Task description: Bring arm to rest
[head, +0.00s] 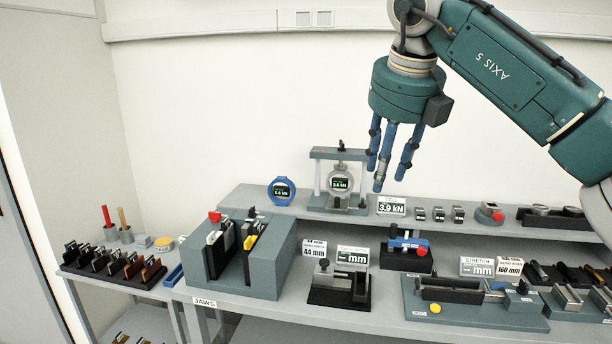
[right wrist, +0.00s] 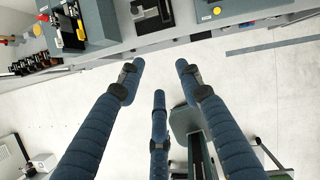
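My right arm (head: 500,65) comes in from the top right in the head view. Its gripper (head: 392,165) hangs with its blue fingers pointing down, above the back shelf and in front of the wall. The fingers are apart and nothing is between them. In the right wrist view the fingers of the right gripper (right wrist: 160,85) are also spread and empty, with pale floor and the bench edge beyond them. My left gripper shows in neither view.
The bench carries a grey jaw block (head: 275,265), a small black-and-grey fixture (head: 340,287) and a grey stretch fixture (head: 480,310). On the shelf behind stand a blue round gauge (head: 281,190) and a gauge frame (head: 316,203). A side table with dark clamps (head: 115,265) is at left.

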